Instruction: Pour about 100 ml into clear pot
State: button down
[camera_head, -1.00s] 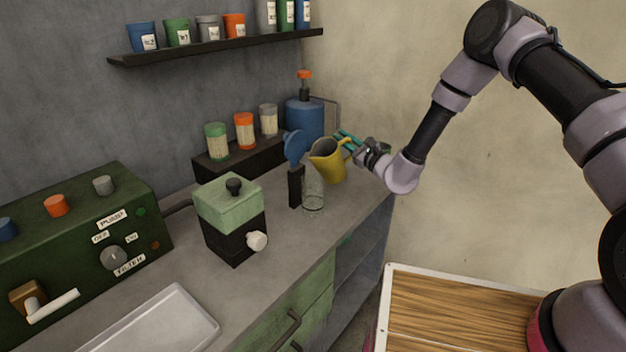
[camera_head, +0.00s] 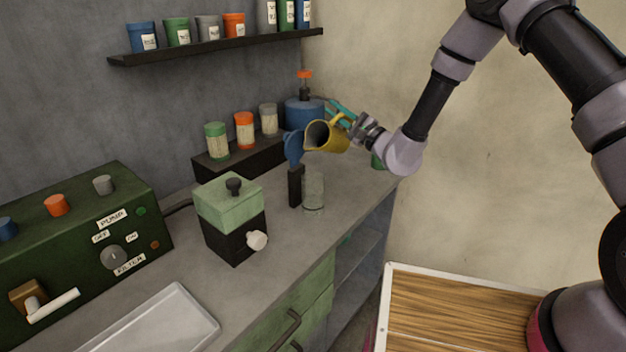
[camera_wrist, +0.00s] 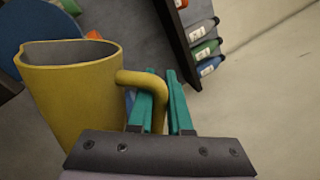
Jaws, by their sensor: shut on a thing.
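A yellow jug (camera_head: 330,137) is in the air, tilted with its mouth toward the left. It also shows in the wrist view (camera_wrist: 75,95), where my gripper (camera_wrist: 165,100) has its teal fingers shut on the jug's handle. In the head view my gripper (camera_head: 343,115) is at the jug's right side. The clear pot (camera_head: 313,192) stands upright on the counter below and slightly left of the jug. The jug's mouth is above the pot. I cannot make out a stream or the level in the pot.
A blue round paddle on a black stand (camera_head: 295,185) stands just left of the pot. A grinder-like green and black box (camera_head: 232,215) is further left. A blue canister (camera_head: 303,113) and a low rack of jars (camera_head: 240,155) are behind. The front counter holds a white tray (camera_head: 160,325).

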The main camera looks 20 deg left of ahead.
aim_at(337, 130)
jog(key=shift+s+a+n, duration=0.1)
jog(key=shift+s+n, duration=0.1)
jog(key=shift+n, duration=0.3)
jog(key=shift+s+a+r+n+g+y, duration=0.2)
jog(key=shift+s+r+n+g+y, duration=0.35)
jog(key=shift+n, duration=0.55)
jog(key=shift+s+r+n, duration=0.25)
jog(key=shift+s+n, duration=0.1)
jog(key=shift+n, duration=0.05)
jog(key=shift+s+a, duration=0.1)
jog(key=shift+r, duration=0.1)
jog(key=shift+w+d+n+p, duration=0.2)
jog(key=shift+d+n+p, duration=0.25)
jog(key=shift+d, duration=0.45)
jog(key=shift+r, duration=0.1)
jog(key=shift+s+d+n+g+y, duration=0.1)
jog(key=shift+s+n+g+y, duration=0.05)
jog(key=shift+n+g+y, duration=0.15)
